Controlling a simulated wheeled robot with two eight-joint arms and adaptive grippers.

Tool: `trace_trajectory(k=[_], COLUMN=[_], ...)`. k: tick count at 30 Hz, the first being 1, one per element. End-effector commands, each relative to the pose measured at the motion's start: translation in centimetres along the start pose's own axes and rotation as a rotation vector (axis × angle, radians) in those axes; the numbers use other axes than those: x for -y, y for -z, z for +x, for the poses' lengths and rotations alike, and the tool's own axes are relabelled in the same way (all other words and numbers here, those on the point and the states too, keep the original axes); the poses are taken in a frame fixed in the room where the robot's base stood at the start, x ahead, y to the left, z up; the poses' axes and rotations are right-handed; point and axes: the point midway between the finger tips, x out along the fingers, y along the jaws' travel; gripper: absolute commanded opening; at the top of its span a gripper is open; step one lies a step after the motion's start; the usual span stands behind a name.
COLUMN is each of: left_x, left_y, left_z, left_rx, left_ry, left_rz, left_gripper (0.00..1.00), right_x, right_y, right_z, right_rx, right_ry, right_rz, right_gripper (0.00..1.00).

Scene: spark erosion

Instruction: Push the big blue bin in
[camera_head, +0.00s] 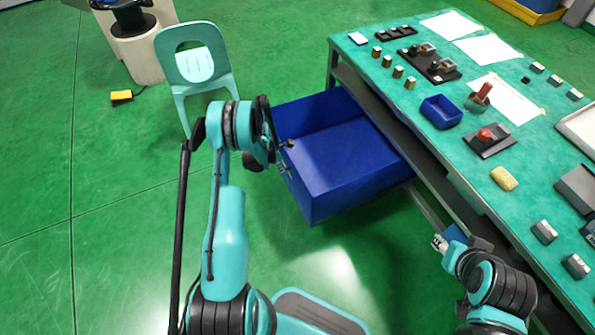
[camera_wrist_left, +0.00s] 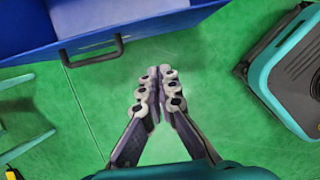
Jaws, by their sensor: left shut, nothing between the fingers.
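The big blue bin (camera_head: 345,152) is a deep, empty, open-topped box. It sticks out to the left from under the green-topped workbench (camera_head: 470,160), with its right end beneath the bench. My left gripper (camera_head: 284,145) is at the bin's outer left end, partly hidden by my own wrist. In the left wrist view the left gripper (camera_wrist_left: 159,88) is shut and empty, pointing at the floor beside the bin (camera_wrist_left: 30,28). The bin's dark handle (camera_wrist_left: 93,55) lies to its left, apart from the fingers. My right gripper (camera_head: 442,245) is low by the bench's front edge; its fingers are unclear.
A pale green chair (camera_head: 194,65) stands behind and left of the bin. A yellow pedal (camera_head: 121,97) lies on the floor at the left. Small tools, papers and a small blue tray (camera_head: 441,112) lie on the bench.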

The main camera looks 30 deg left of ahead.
Motion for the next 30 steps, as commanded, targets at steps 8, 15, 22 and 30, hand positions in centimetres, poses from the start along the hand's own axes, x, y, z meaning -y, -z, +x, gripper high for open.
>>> trace_trajectory(k=[8, 15, 22, 30], left_x=[0.0, 0.0, 0.1, 0.0], left_y=[0.0, 0.0, -3.1, -4.0], left_z=[4.9, 10.0, 10.6, 10.5], left_rx=[0.0, 0.0, 0.001, 0.001], left_ry=[0.0, -0.001, -0.001, -0.001], left_rz=[0.004, 0.003, 0.006, 0.003], left_gripper=[0.0, 0.0, 0.0, 0.0], right_x=[0.0, 0.0, 0.0, 0.0], right_y=[-1.2, -2.4, -3.0, -3.1], right_z=[1.7, 3.3, 4.2, 4.3], right_rx=[0.0, 0.0, 0.0, 0.0], right_ry=[0.0, 0.0, 0.0, 0.0], right_rz=[0.0, 0.0, 0.0, 0.0], right_gripper=[0.4, 0.4, 0.4, 0.4])
